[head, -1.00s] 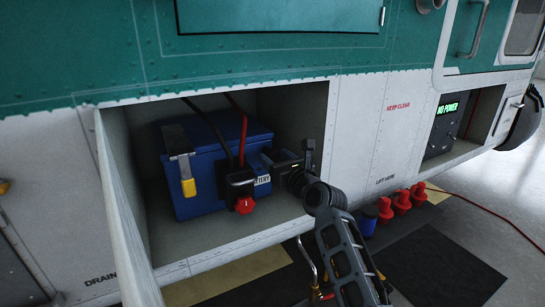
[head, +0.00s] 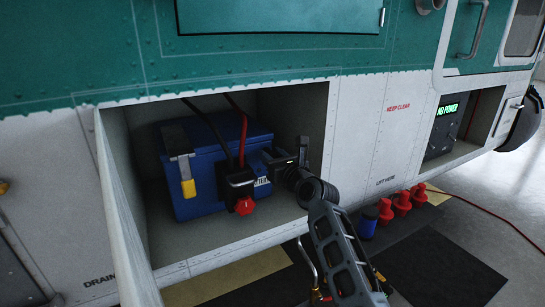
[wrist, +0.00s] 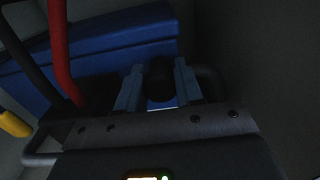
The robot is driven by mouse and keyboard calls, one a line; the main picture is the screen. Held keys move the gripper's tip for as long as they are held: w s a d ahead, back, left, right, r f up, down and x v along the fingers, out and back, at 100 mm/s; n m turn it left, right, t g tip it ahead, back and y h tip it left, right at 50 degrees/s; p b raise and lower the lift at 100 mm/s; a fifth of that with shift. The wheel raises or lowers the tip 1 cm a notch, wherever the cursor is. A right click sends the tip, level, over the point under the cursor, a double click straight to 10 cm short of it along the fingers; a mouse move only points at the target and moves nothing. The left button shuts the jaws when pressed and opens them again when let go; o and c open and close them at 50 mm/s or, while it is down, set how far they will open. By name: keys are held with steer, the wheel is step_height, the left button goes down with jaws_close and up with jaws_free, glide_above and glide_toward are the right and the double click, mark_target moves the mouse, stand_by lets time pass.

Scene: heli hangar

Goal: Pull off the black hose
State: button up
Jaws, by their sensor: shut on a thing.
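A blue battery box (head: 218,170) sits in the open bay. A black cable (head: 208,128) and a red cable (head: 243,130) run down to a black connector block with a metal handle and a red knob (head: 244,206) at its front. My gripper (head: 272,158) is inside the bay at the right end of the box. In the wrist view my two fingers (wrist: 159,88) are closed around a black rounded piece (wrist: 160,78), seemingly the black hose. Its lower part and where it joins the box are hidden or too dark to tell.
The bay's right wall (head: 313,130) is close beside my gripper, and its front sill (head: 235,238) lies below. A yellow-tagged latch (head: 187,180) hangs on the box's left front. Red plugs (head: 402,204) and a blue one (head: 368,222) stand outside at the right.

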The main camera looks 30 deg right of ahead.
jaws_close()
steer(key=shift+s, duration=0.1)
steer(key=shift+s+r+p, duration=0.1)
steer(key=shift+s+p, duration=0.15)
steer(key=shift+p, duration=0.25)
steer(key=shift+s+p, duration=0.85)
steer(key=shift+s, duration=0.2)
steer(key=shift+f, duration=0.2)
steer(key=o, duration=0.8)
jaws_free()
steer(key=shift+r, duration=0.1)
steer(key=shift+s, duration=0.1)
steer(key=shift+s, duration=3.9)
